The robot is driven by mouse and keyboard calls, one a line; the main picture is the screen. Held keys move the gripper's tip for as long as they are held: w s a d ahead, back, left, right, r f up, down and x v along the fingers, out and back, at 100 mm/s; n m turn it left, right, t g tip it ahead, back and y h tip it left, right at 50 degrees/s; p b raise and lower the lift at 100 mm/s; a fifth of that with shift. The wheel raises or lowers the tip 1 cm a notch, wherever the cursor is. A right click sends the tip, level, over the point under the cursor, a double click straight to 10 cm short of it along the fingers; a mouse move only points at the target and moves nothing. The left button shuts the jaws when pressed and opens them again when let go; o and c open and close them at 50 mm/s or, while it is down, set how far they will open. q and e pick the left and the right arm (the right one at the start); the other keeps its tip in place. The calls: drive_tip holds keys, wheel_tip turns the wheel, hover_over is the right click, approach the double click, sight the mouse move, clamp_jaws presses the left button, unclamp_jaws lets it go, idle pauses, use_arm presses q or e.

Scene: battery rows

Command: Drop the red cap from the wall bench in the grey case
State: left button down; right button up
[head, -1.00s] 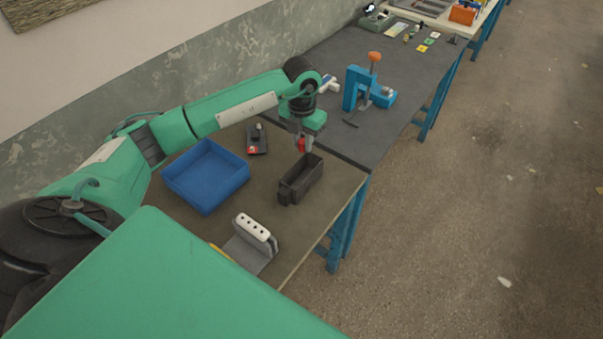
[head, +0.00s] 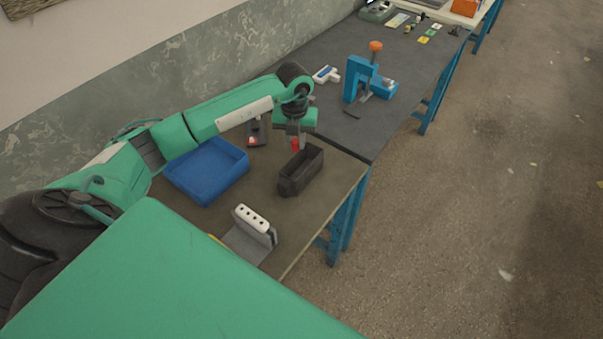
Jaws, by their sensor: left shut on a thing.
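My left gripper (head: 295,145) is shut on the red cap (head: 295,144), a small red piece that shows just below its fingers. The grey case (head: 290,187) is a dark, open, narrow box on the bench. In the head view the cap shows at the case's far left rim, close to its opening. I cannot tell whether it is above the opening or just behind the rim. The case's inside floor is mostly hidden. My right gripper is not in view.
A blue tray (head: 207,190) stands left of the case. A dark device with a red part (head: 255,132) lies behind. A grey stand with a white holed block (head: 254,219) is at the near edge. A blue press (head: 360,80) stands on the dark bench (head: 335,120) beyond.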

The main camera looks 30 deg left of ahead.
use_arm(q)
drive_tip(key=shift+f, duration=0.35)
drive_tip(key=c, duration=1.1)
unclamp_jaws()
drive_tip(key=shift+c, duration=0.2)
drive_tip(key=shift+r, duration=0.1)
wheel_tip(320, 180, up, 14)
drive_tip(key=b, duration=0.3)
